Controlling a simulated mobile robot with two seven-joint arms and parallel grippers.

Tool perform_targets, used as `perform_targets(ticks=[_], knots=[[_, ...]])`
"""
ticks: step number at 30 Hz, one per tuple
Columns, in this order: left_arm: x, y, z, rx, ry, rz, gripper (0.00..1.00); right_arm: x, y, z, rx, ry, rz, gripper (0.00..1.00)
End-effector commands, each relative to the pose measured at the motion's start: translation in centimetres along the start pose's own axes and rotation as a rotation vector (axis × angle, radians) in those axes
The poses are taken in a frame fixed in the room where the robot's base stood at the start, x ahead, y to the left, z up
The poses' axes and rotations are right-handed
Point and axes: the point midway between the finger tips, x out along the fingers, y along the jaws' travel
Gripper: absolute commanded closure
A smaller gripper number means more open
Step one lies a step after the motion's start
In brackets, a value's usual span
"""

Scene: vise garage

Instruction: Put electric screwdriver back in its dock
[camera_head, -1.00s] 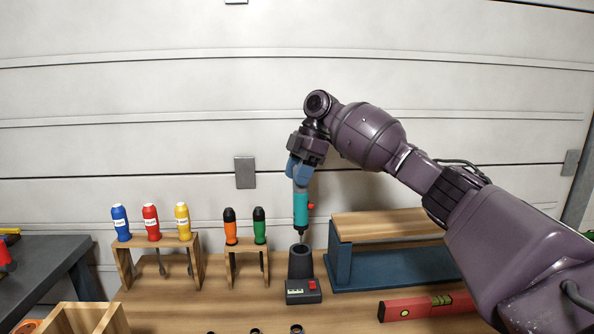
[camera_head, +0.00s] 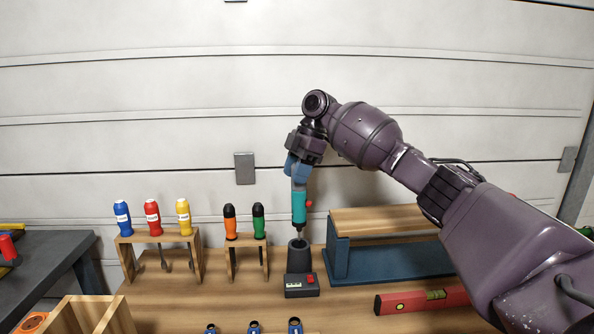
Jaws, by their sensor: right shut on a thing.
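The electric screwdriver (camera_head: 299,206) is teal and grey with a red button on its right side. It hangs upright with its tip down. My right gripper (camera_head: 298,169) is shut on its upper end. The dock (camera_head: 300,257) is a dark grey socket on a base with a red button and a small display, standing on the bench. The screwdriver is directly above the dock, and its thin tip is at the socket's mouth. I cannot tell whether the tip is inside. My left gripper is out of view.
Wooden racks (camera_head: 198,258) with several coloured screwdrivers stand left of the dock. A blue stand with a wooden top (camera_head: 378,219) is to the right, with a red level (camera_head: 405,302) in front. A wooden box (camera_head: 90,312) and several blue-topped items (camera_head: 254,327) are at the front.

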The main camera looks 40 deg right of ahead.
Motion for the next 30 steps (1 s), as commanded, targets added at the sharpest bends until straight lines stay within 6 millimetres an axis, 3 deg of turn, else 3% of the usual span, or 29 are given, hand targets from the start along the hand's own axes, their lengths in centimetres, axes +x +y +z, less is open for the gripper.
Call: perform_targets(ticks=[13,30], knots=[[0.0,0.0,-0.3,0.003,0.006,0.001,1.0,0.2,0.0,0.1,-0.001,0.001,0.0,0.85],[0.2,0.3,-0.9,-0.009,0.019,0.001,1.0,2.7,0.0,1.1,-0.001,0.001,-0.001,0.85]])
